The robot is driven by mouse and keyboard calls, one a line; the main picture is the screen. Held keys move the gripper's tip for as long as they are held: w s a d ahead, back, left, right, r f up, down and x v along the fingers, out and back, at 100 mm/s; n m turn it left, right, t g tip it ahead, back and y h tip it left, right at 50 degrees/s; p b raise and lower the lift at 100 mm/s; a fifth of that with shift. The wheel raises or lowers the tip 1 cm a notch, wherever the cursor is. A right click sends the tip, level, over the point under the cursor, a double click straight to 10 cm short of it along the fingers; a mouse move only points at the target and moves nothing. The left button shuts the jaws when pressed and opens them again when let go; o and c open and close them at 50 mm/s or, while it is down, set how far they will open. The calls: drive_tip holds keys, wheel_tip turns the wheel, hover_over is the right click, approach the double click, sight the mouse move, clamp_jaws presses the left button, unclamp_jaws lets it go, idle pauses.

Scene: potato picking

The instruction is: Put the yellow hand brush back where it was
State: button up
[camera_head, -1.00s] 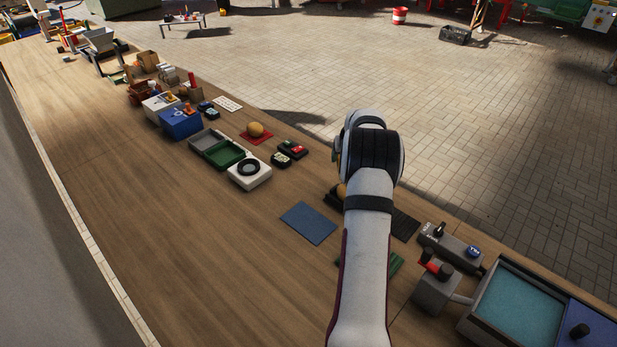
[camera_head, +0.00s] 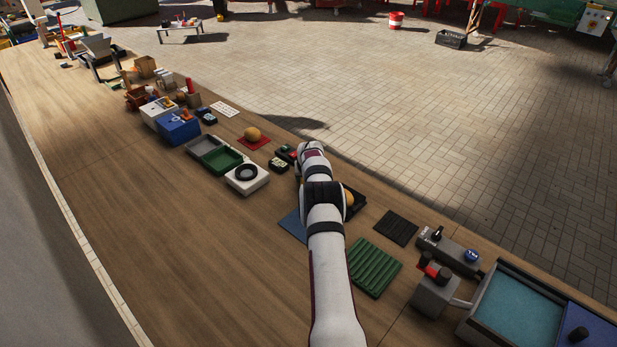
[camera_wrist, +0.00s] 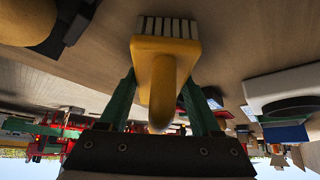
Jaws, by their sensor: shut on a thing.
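The yellow hand brush (camera_wrist: 165,47) is in the wrist view, with a rounded yellow handle and a row of pale bristles at its far end. My gripper (camera_wrist: 160,82) is shut on it, with a green finger on either side of the handle. The wooden table shows beyond the bristles, and I cannot tell whether they touch it. In the head view my arm hides the brush and my fingers. The arm's far end is beside the black-and-red box and right of the white block with a dark ring.
A blue mat (camera_head: 291,226) lies partly behind my arm. A potato (camera_head: 349,197) sits on a dark holder just right of the arm. A black mat (camera_head: 397,228) and a green ribbed mat (camera_head: 375,267) lie further right. The white block (camera_head: 262,185) stands left; the table's left front is clear.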

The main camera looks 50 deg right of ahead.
drive_tip(key=o, duration=1.3)
drive_tip(key=shift+r, duration=0.1)
drive_tip(key=shift+a+r, duration=0.1)
drive_tip(key=shift+r, duration=0.2)
drive_tip(key=v, duration=1.2)
drive_tip(key=s+a+r+n+y, duration=0.15)
drive_tip(key=a+r, duration=0.25)
drive_tip(key=a, duration=0.5)
drive_tip(key=s+a+r+g+y, duration=0.1)
drive_tip(key=s+a+r, duration=0.15)
drive_tip(key=a, duration=0.65)
drive_tip(key=s+a+r+y, duration=0.1)
drive_tip(key=a+r, duration=0.3)
drive_tip(key=a, duration=0.4)
drive_tip(key=s+a+g+y, duration=0.1)
drive_tip(key=s+a, duration=0.6)
drive_tip(key=s, duration=0.1)
drive_tip(key=s+a+n+g+y, duration=0.1)
drive_tip(key=s+a, duration=0.5)
drive_tip(key=s, duration=0.3)
drive_tip(key=s+a+n+g+y, duration=0.1)
drive_tip(key=s+a, duration=0.6)
drive_tip(key=s, duration=0.2)
drive_tip(key=shift+a+g, duration=0.35)
drive_tip(key=shift+g, duration=0.05)
